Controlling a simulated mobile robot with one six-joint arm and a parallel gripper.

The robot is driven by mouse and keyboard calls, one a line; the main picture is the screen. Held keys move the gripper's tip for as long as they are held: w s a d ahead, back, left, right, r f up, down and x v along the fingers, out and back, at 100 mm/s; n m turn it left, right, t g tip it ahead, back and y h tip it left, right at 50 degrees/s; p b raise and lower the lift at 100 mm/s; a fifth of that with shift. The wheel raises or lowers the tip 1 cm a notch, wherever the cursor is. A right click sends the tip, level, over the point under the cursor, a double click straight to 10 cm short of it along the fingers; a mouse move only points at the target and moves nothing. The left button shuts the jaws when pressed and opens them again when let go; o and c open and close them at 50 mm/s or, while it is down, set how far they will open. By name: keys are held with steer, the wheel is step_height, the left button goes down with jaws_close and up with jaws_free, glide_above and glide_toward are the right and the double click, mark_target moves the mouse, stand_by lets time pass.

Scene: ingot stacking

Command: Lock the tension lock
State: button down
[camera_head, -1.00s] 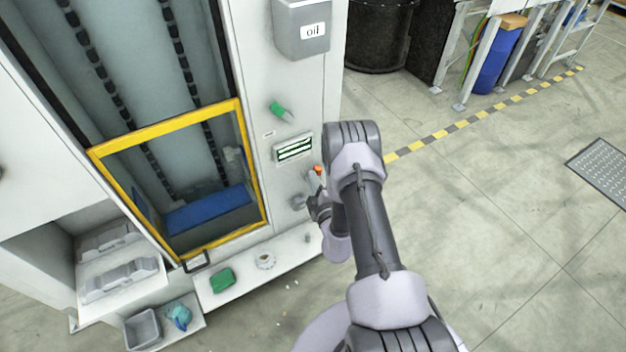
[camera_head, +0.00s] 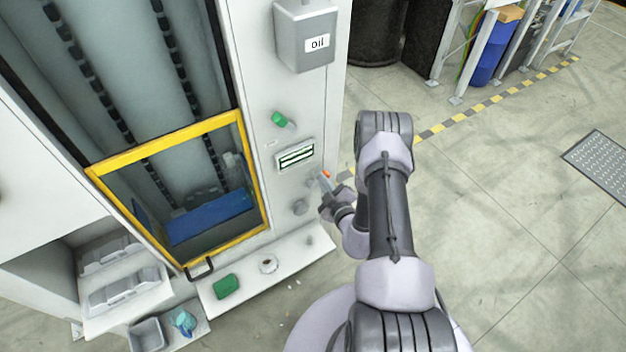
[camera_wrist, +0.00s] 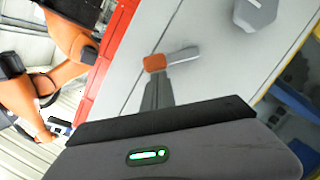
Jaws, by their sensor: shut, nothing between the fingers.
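A small lever with an orange tip (camera_head: 325,174), apparently the tension lock, is on the front of the white machine, below the small display. In the wrist view its orange end (camera_wrist: 154,63) and short light-grey arm (camera_wrist: 183,56) show clearly, with the arm pointing right. My gripper (camera_head: 325,187) is shut and empty, just below the orange tip. In the wrist view the closed fingers (camera_wrist: 156,88) point up at the orange end, very close to it; I cannot tell whether they touch.
A grey round knob (camera_head: 300,206) sits left of my gripper; a display (camera_head: 295,155) and green handle (camera_head: 283,119) are above. A yellow-framed door (camera_head: 178,262) is further left. A ledge (camera_head: 300,258) with a green block (camera_head: 226,286) lies below. Floor at right is open.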

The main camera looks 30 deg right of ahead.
mark_target(329, 178)
steer(key=d+m, duration=0.1)
steer(key=d+f+m+y, duration=0.1)
steer(key=m, duration=0.1)
steer(key=d+f+m+y, duration=0.1)
steer(key=shift+m+g+b, duration=0.3)
steer(key=shift+m+b, duration=0.05)
steer(key=shift+m, duration=0.05)
steer(key=shift+d+f+b, duration=0.3)
steer(key=shift+d+f, duration=0.05)
steer(key=shift+f, duration=0.05)
steer(key=shift+d+f, duration=0.1)
steer(key=shift+f, duration=0.1)
